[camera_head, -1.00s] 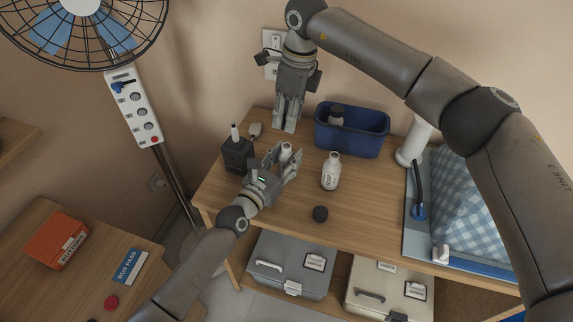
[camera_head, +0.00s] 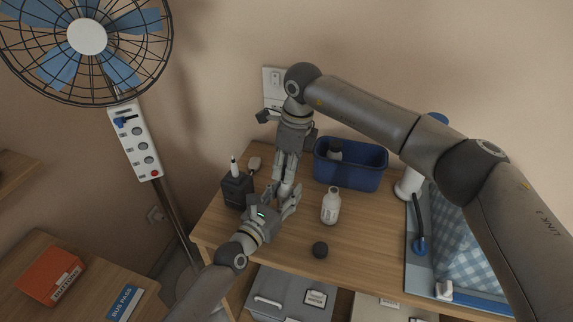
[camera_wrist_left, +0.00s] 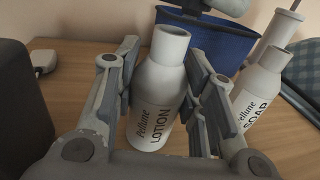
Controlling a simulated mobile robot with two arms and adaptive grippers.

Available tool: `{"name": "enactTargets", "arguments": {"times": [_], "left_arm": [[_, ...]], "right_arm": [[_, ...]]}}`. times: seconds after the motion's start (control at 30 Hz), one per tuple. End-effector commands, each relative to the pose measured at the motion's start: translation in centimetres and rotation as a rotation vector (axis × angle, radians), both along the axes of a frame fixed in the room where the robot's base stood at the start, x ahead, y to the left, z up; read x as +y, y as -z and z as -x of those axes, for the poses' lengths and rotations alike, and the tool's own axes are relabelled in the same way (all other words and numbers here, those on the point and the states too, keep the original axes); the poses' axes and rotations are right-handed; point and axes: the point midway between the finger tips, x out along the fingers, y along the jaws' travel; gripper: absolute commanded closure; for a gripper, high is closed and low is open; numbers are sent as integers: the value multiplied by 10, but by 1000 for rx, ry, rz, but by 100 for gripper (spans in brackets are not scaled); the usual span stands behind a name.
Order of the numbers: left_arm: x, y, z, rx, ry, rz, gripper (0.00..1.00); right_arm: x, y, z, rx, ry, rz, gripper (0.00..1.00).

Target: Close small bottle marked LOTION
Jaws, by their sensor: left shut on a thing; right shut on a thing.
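The small white LOTION bottle (camera_wrist_left: 158,100) stands between the fingers of my left gripper (camera_wrist_left: 165,95), its neck bare with no cap on it. My left gripper is shut on this bottle, low over the table in the head view (camera_head: 279,203). My right gripper (camera_head: 284,192) points down from above, its fingertips at the bottle top in the head view. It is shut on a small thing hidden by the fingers. A dark round cap (camera_head: 320,250) lies on the table near the front edge.
A white SOAP bottle (camera_head: 330,206), also uncapped, stands to the right. A blue bin (camera_head: 350,179) with a dark-capped bottle is behind it.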

Motion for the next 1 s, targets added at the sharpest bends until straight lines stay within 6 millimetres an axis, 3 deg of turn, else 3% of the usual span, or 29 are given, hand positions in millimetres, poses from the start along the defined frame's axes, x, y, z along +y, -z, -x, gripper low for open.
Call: {"name": "enactTargets", "arguments": {"times": [0.5, 1.0], "left_arm": [[0, 0, 0, 0, 0, 0, 100], [0, 0, 0, 0, 0, 0, 100]], "right_arm": [[0, 18, 0, 0, 3, 1, 78], [0, 18, 0, 0, 4, 0, 78]]}}
